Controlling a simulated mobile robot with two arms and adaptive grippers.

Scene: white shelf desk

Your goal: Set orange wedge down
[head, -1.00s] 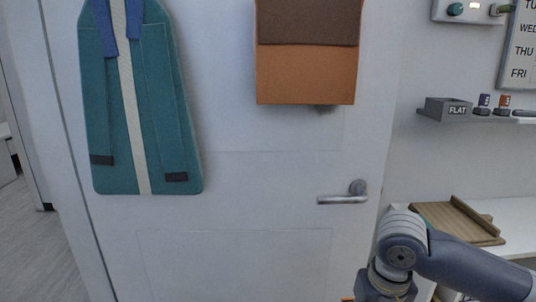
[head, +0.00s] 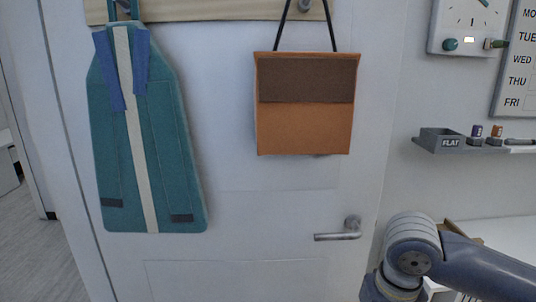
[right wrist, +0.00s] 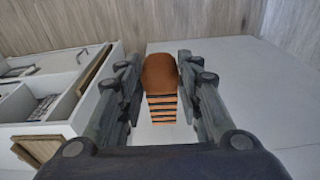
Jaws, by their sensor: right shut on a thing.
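The orange wedge (right wrist: 160,76) is in the right wrist view, with a rounded orange-brown upper part and an orange-and-black striped part below. My right gripper (right wrist: 159,64) is shut on it, one finger on each side. Under and beyond the wedge is a pale, flat surface (right wrist: 235,65). I cannot tell whether the wedge touches it. In the head view my right arm comes in at the lower right, and its gripper and the wedge are out of frame. My left gripper is in neither view.
A white compartmented organizer (right wrist: 40,108) with wooden parts stands left of the gripper. The surface to the right looks clear. A door with a handle (head: 338,231), teal bag (head: 168,130) and orange-brown bag (head: 305,125) is ahead. A grey wall shelf (head: 470,147) is at right.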

